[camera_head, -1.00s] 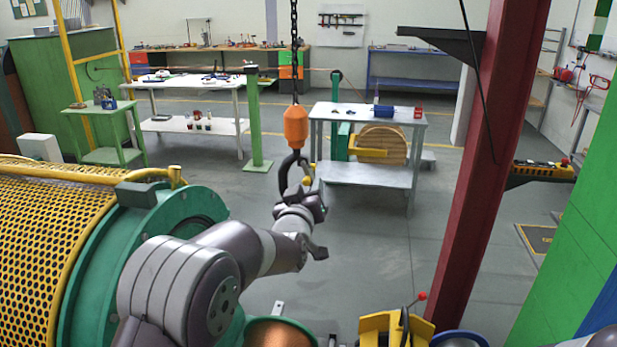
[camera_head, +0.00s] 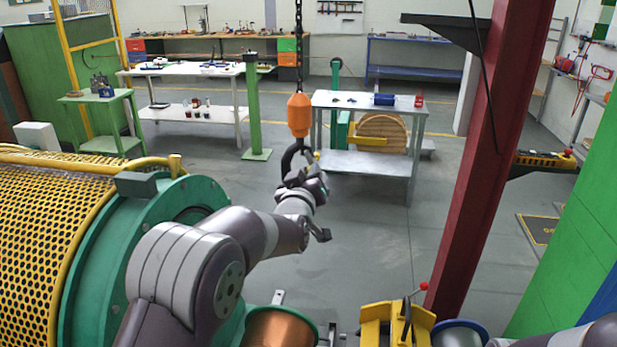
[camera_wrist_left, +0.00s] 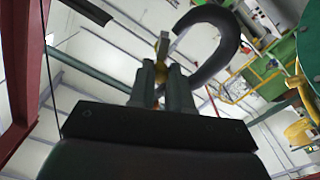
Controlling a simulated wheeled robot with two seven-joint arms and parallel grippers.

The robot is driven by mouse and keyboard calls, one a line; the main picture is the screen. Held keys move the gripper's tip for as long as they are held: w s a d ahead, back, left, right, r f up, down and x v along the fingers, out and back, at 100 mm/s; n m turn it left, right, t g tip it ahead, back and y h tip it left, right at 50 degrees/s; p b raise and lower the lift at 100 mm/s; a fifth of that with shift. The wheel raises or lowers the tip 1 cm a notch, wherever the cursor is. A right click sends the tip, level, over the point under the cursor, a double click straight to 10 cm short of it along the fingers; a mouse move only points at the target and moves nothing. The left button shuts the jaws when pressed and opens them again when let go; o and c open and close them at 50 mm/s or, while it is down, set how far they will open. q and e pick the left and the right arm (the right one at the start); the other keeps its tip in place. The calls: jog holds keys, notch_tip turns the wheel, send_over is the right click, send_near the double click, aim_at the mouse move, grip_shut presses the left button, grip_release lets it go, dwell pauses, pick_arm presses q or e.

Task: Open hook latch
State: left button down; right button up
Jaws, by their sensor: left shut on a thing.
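The dark crane hook (camera_head: 287,160) hangs below an orange hook block (camera_head: 299,114) on a chain. My left gripper (camera_head: 312,170) is at the hook's right side in the head view, and its fingers are small and partly hidden there. In the left wrist view the curved hook (camera_wrist_left: 235,40) arches to the right of the fingers. The left gripper (camera_wrist_left: 162,78) is shut on a small yellowish piece, the hook latch (camera_wrist_left: 163,46), which sticks up between the fingertips. The latch's far end and pivot are hard to make out. My right gripper is not in view.
A grey table (camera_head: 350,100) with a wooden reel beneath stands behind the hook. A red column (camera_head: 490,160) rises at the right. The yellow mesh drum (camera_head: 50,230) of the machine fills the left. Open floor lies around the hook.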

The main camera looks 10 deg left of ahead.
pick_arm(q)
jog(key=shift+d+r+n+b, duration=0.35)
jog(key=shift+r+n+b, duration=0.15)
jog(key=shift+n+b, duration=1.35)
jog(key=shift+d+r+n+b, duration=0.3)
jog(key=shift+r+n+b, duration=0.15)
jog(key=shift+n+b, duration=1.4)
jog(key=shift+d+r+n+b, duration=0.35)
jog(key=shift+r+n+b, duration=0.15)
jog(key=shift+n+b, duration=1.35)
jog(key=shift+r+n, duration=0.1)
jog(key=shift+n, duration=0.15)
jog(key=c, duration=1.2)
grip_release()
jog(key=shift+o, duration=0.7)
jog(key=shift+w+f, duration=0.2)
jog(key=shift+s, duration=0.1)
